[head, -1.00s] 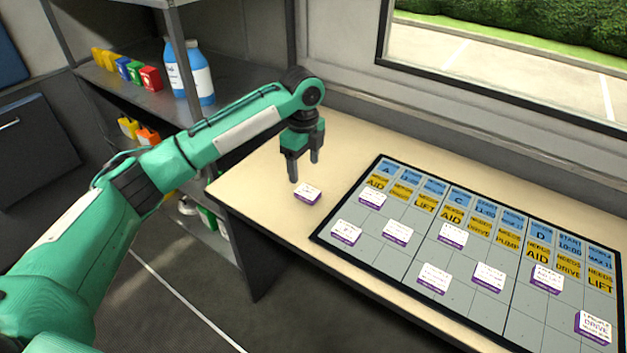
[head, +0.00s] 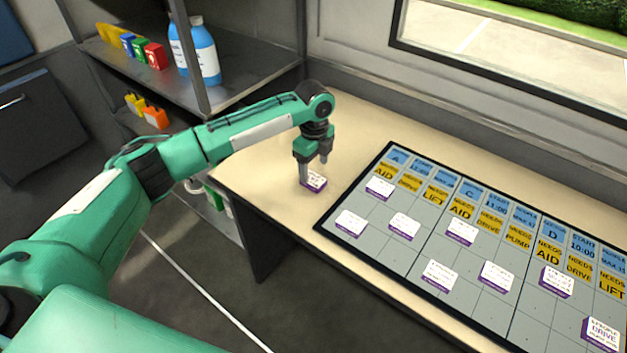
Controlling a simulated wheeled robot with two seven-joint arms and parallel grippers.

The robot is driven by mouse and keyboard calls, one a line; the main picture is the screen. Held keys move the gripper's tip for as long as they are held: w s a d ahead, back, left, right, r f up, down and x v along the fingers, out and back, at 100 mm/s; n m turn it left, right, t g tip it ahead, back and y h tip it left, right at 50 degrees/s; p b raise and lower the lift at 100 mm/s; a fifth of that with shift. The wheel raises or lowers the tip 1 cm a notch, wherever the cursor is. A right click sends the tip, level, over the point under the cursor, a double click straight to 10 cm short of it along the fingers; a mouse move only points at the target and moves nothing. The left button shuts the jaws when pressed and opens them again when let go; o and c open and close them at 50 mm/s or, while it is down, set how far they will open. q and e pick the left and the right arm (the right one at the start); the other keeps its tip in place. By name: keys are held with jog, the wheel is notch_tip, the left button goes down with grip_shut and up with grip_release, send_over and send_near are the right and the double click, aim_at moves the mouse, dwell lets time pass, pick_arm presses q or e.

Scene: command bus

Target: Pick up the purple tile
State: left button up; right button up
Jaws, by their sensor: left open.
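A purple tile with a white printed top (head: 314,181) lies on the bare tabletop, left of the dark-edged board. My left gripper (head: 312,177) points down at it, open, with its fingers low at the tile; whether they touch it I cannot tell. One finger covers part of the tile's left side. Several similar white-topped purple tiles lie on the board, such as one near its left edge (head: 350,222). My right gripper is not in view.
The grey board (head: 395,252) with blue and yellow labels fills the table's right part. The beige table (head: 262,172) is clear around the lone tile. A shelf with blue bottles (head: 203,52) and small coloured boxes (head: 155,56) stands behind left. A window is at upper right.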

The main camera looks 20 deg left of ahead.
aim_at(313, 178)
pick_arm(q)
jog(key=shift+a+f, duration=0.1)
jog(key=shift+f, duration=1.9)
jog(key=c, duration=1.1)
jog(key=shift+r, duration=0.1)
